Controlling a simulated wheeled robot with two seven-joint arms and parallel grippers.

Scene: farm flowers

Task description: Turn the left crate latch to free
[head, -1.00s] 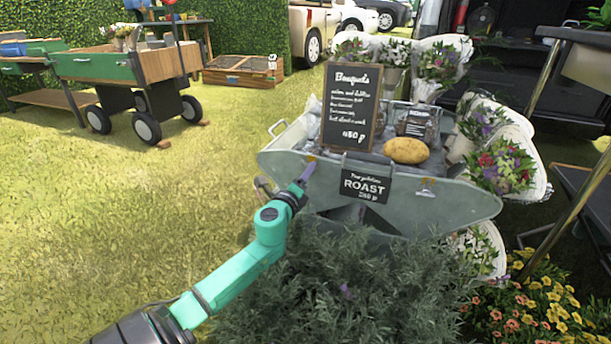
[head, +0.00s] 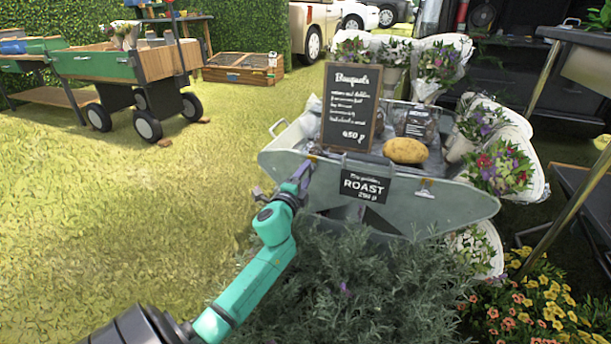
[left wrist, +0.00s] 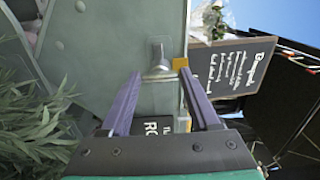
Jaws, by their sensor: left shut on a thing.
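The grey metal crate (head: 440,208) stands in front of me with a small latch on each end of its front face. My left gripper (head: 304,172) is at the left latch, just under the crate's rim. In the left wrist view the left latch (left wrist: 158,62) is a silvery piece with an orange tab (left wrist: 180,63), between the purple fingers (left wrist: 160,88). The gripper is shut on this latch; the exact contact is hard to see. The right latch (head: 425,189) is clear of any gripper. My right gripper is out of view.
A black ROAST sign (head: 365,187) hangs just right of the left latch. A chalkboard (head: 350,105) and a potato (head: 405,150) are on the crate. Lavender bushes (head: 345,285) fill the space below. Bouquets (head: 500,165) stand at the right.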

